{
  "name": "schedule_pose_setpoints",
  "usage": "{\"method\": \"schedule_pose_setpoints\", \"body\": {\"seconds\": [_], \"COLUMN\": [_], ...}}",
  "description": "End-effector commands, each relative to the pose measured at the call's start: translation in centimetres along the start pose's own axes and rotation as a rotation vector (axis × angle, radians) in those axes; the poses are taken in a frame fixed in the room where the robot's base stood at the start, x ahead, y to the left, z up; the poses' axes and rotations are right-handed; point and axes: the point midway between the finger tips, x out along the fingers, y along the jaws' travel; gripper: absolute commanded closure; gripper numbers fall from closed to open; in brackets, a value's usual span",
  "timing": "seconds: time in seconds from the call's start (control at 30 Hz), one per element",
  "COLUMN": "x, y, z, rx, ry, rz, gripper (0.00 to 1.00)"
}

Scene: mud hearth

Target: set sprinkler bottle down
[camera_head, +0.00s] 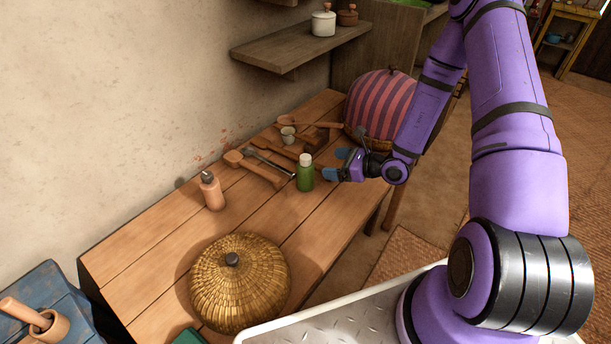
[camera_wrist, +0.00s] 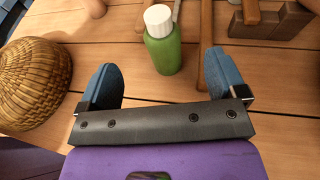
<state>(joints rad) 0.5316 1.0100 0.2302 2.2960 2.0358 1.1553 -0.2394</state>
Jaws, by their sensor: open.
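A green bottle with a white cap (camera_head: 305,176), which looks like the sprinkler bottle, stands upright on the wooden table (camera_head: 158,238). My gripper (camera_head: 337,164) is just to its right in the head view, with its blue fingers apart and nothing held. In the wrist view the green bottle (camera_wrist: 164,52) stands just beyond the open fingers (camera_wrist: 160,72), roughly centred between them. I see no finger touching it.
A striped domed cover (camera_head: 381,104) is at the far end. A wooden bottle (camera_head: 211,191) and a woven basket lid (camera_head: 240,284) stand nearer. Bare planks lie between them.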

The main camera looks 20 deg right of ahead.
Motion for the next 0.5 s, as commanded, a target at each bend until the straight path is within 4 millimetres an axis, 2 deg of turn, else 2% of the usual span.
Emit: {"method": "schedule_pose_setpoints", "body": {"seconds": [0.17, 0.5], "x": [1.1, 5.5], "y": [0.0, 0.0], "z": [-0.4, -0.5], "rx": [0.013, 0.011], "ry": [0.001, 0.001], "rz": [-0.009, -0.008], "gripper": [0.1, 0.1]}}
